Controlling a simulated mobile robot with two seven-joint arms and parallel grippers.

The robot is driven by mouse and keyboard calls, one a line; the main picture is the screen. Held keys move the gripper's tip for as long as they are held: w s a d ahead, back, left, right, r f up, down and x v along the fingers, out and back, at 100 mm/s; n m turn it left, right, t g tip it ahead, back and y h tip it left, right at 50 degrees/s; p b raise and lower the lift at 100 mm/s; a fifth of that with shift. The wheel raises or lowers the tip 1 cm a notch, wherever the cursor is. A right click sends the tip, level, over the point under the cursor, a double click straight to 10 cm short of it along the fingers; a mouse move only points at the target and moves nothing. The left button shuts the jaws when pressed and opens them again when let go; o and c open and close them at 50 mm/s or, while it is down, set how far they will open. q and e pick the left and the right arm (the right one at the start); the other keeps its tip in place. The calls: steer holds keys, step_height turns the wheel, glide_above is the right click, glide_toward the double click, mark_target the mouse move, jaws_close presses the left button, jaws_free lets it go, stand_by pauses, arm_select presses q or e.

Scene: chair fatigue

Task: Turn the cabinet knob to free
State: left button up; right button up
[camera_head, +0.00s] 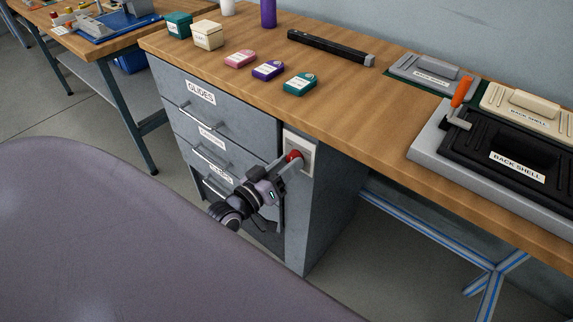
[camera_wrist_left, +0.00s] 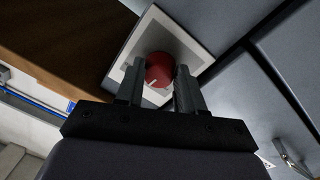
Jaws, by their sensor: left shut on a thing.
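The red cabinet knob (camera_head: 294,155) sits on a pale plate (camera_head: 304,151) at the upper right of the drawer cabinet (camera_head: 240,115), just under the bench top. In the left wrist view the knob (camera_wrist_left: 159,69) has a white mark near its lower edge, and the plate (camera_wrist_left: 150,35) shows behind it. My left gripper (camera_head: 287,163) reaches in from the lower left and is shut on the knob. In the left wrist view its two fingers (camera_wrist_left: 158,82) stand on either side of the knob. My right gripper is not in view.
The wooden bench top (camera_head: 330,105) overhangs the cabinet. A black back shell (camera_head: 510,150) in a grey tray and an orange-handled tool (camera_head: 461,95) are at the right. A large smooth grey-purple surface (camera_head: 120,240) fills the lower left. Open floor lies under the bench at right.

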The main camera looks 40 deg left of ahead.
arm_select(q)
steer(key=n+y, duration=0.1)
steer(key=n, duration=1)
steer(key=shift+d+b, duration=0.2)
steer(key=shift+b, duration=0.2)
steer(key=o, duration=1)
steer(key=shift+o, duration=0.2)
steer(key=s, duration=0.7)
steer(key=shift+a+f, duration=0.25)
steer(key=shift+a, duration=0.05)
